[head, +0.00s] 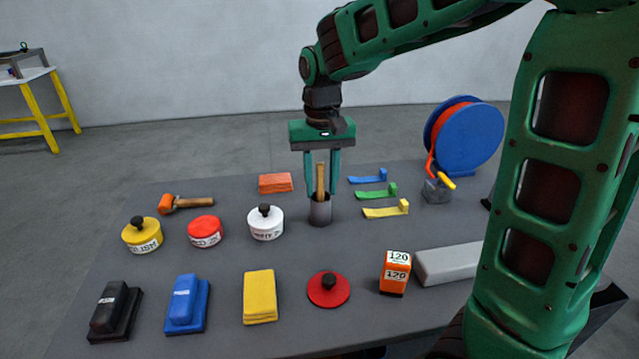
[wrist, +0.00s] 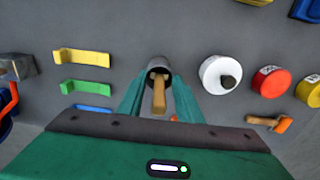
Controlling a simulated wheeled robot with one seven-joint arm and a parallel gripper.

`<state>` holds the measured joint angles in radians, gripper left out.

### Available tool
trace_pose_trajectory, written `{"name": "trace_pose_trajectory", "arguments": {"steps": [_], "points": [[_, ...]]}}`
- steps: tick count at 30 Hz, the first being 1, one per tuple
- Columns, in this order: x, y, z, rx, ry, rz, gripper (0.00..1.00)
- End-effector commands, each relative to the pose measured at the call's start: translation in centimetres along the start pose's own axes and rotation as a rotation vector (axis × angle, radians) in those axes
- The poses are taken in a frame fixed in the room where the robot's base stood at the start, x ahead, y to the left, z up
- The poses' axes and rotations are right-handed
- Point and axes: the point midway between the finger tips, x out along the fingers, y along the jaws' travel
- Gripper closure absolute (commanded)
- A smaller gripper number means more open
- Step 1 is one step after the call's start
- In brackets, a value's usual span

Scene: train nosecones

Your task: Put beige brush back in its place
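The beige brush shows as a light wooden handle (head: 320,182) standing upright in a dark grey cylindrical cup (head: 320,212) near the middle of the table. Its lower part is hidden inside the cup. My gripper (head: 321,177) points down over the cup, with one finger on each side of the handle. Gaps show between the fingers and the handle, so the gripper is open. In the wrist view, the handle (wrist: 159,95) rises out of the cup (wrist: 158,66) between the two spread fingers (wrist: 157,100).
Blue, green and yellow scrapers (head: 375,192) lie right of the cup, with a blue reel (head: 475,138) behind. A white round tin (head: 266,222), an orange block (head: 275,183) and a mallet (head: 185,203) are left. Sanding blocks, including a yellow one (head: 260,296), line the front.

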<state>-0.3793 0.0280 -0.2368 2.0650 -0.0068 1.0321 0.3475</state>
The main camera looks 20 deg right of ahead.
Motion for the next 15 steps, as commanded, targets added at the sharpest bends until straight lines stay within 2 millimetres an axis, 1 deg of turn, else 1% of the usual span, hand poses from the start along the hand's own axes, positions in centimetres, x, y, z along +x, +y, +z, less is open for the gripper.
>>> {"name": "trace_pose_trajectory", "arguments": {"steps": [5, 15], "points": [[-1.7, -0.1, -0.1, -0.001, 0.005, -0.002, 0.68], [-8.3, -0.1, -0.1, -0.002, 0.004, -0.002, 0.68]]}}
